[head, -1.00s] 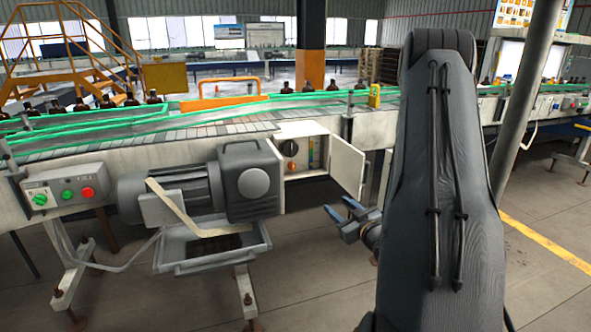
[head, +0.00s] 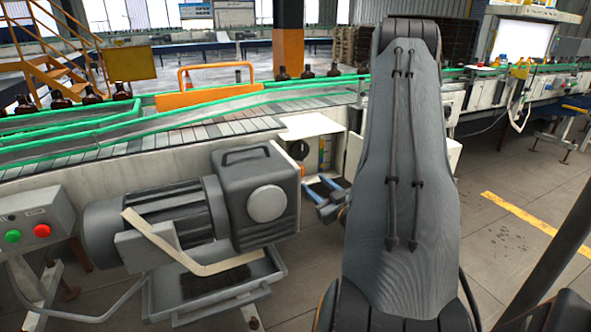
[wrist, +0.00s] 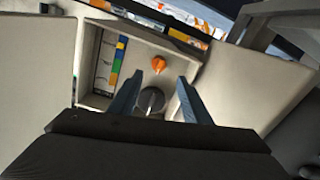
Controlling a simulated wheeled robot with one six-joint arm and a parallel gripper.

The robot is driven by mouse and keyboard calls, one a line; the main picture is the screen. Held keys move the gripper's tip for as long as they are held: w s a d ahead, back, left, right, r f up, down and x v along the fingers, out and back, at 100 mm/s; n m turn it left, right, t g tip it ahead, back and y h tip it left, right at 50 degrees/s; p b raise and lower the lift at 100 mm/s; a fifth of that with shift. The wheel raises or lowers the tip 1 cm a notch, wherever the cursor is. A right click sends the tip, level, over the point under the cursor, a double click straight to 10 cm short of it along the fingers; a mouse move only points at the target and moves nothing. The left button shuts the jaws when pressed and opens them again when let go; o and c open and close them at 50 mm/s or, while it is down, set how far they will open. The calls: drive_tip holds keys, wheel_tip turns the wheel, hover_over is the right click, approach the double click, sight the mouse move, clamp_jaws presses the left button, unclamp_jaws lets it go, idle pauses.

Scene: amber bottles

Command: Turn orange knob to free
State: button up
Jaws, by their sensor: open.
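The orange knob (wrist: 159,63) sits on the back panel of an open white cabinet (head: 312,125) in the conveyor's side. In the wrist view it shows whole, just beyond and between my fingertips, not touched by them. In the head view the orange knob (head: 300,150) shows only partly, at the motor's edge. My gripper (head: 318,186) is open and empty, with blue fingers, in front of the cabinet. In the wrist view my gripper (wrist: 159,79) has its fingers spread either side of a dark round knob (wrist: 151,100), which lies below the orange one.
A grey motor (head: 200,205) stands close left of the cabinet. The cabinet's open door (head: 354,155) is on the right, partly behind my arm. Coloured strips (wrist: 117,58) line the panel's left. A control box (head: 35,222) is far left.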

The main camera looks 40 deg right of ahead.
sight(303, 173)
drive_tip(key=shift+w+d+p, duration=0.2)
drive_tip(key=shift+w+d, duration=0.05)
drive_tip(key=shift+w, duration=1)
drive_tip(key=shift+w+d+p, duration=0.2)
drive_tip(key=shift+w+d, duration=0.1)
drive_tip(key=shift+w, duration=0.95)
drive_tip(key=shift+w+d+p, duration=0.2)
drive_tip(key=shift+w+d, duration=0.05)
drive_tip(key=shift+w, duration=1)
drive_tip(key=shift+d, duration=0.1)
drive_tip(key=c, duration=1.1)
drive_tip(key=shift+o, duration=0.2)
